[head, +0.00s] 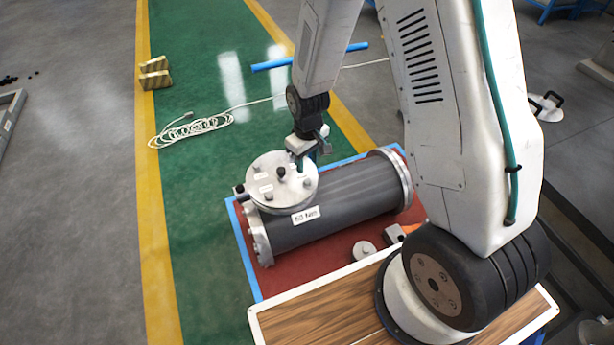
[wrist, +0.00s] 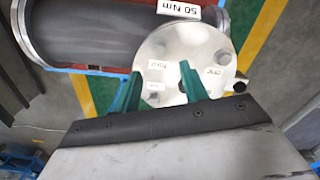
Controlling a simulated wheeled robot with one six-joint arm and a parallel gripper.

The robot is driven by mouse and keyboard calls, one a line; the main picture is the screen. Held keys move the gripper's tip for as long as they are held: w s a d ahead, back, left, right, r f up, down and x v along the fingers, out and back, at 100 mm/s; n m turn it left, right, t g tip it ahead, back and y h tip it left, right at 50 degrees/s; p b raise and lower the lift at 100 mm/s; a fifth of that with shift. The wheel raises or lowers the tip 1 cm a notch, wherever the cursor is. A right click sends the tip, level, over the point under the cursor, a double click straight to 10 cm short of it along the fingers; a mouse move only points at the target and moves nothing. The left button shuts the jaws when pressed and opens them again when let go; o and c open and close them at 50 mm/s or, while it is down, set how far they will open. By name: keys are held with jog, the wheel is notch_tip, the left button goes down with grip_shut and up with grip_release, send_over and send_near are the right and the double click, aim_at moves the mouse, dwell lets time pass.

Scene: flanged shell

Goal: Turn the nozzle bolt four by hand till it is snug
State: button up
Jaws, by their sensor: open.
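The round metal nozzle flange (head: 290,191) sits on top of the dark grey shell (head: 345,196), with several bolts and small white labels on its face. The wrist view shows the flange (wrist: 200,50) too, with labels too blurred to read surely. I cannot tell which bolt is number four. My gripper (head: 306,163) is over the far right edge of the flange. In the wrist view my gripper (wrist: 160,70) has its two green fingers apart, with the near rim of the flange and a bolt head between or just below them. Contact with a bolt cannot be made out.
A "50 Nm" label (head: 305,215) is on the shell. The shell lies on a red mat (head: 318,262) with blue edging. A round metal disc (head: 364,250) and a small block (head: 394,236) lie in front. A coiled white cable (head: 190,130) is on the green floor.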

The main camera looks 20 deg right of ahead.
aim_at(307, 181)
notch_tip(307, 181, down, 8)
jog(key=shift+w+r, duration=0.1)
jog(key=shift+r, duration=0.05)
dwell(0.3)
grip_shut()
